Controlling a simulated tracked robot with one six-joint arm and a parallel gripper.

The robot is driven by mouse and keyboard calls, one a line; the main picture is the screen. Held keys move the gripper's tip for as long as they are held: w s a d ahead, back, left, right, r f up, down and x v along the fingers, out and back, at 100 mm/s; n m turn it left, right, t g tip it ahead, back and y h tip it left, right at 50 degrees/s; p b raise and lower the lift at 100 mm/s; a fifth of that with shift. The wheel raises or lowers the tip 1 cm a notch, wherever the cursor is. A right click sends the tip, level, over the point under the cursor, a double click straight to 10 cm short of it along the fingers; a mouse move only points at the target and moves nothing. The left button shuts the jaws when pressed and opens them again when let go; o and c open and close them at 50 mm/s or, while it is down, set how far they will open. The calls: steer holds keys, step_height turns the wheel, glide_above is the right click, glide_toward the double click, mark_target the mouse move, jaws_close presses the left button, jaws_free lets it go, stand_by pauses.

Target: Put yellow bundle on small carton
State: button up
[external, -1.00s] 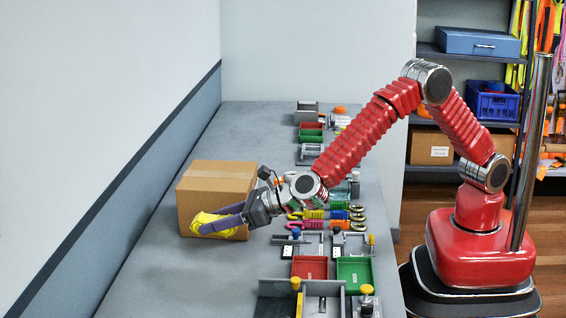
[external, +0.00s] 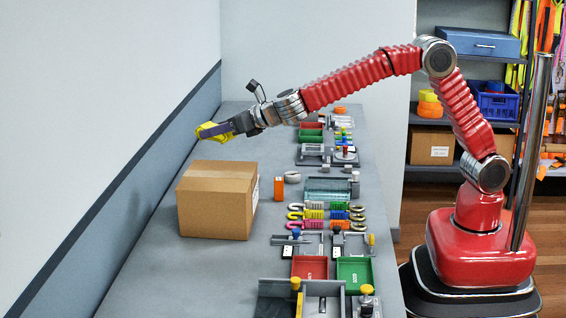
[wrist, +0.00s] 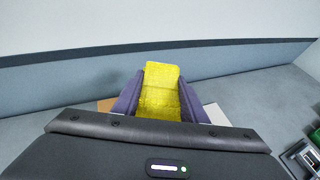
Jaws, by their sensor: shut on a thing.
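The yellow bundle (external: 208,130) is between the purple fingers of my gripper (external: 215,132), which is shut on it. The bundle also shows in the wrist view (wrist: 160,90), gripped from both sides. My gripper holds it in the air, above the height of the carton's top and towards its far side. The small brown carton (external: 215,205) stands closed on the bench in the external view, with tape along its top. In the wrist view only small parts of a tan surface show beside the fingers, mostly hidden by my gripper.
Coloured straps with hooks (external: 325,212), a red tray (external: 309,267) and a green tray (external: 354,271) line the right side. A wall (external: 100,100) bounds the left.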

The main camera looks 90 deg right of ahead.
steer(key=shift+f, duration=0.1)
steer(key=shift+f, duration=0.1)
glide_above(218, 175)
steer(key=shift+d+f, duration=0.1)
steer(key=shift+f, duration=2.95)
steer(key=shift+f, duration=0.1)
steer(key=shift+f, duration=1.75)
steer(key=o, duration=1.1)
steer(key=shift+f, duration=0.1)
steer(key=shift+c, duration=0.2)
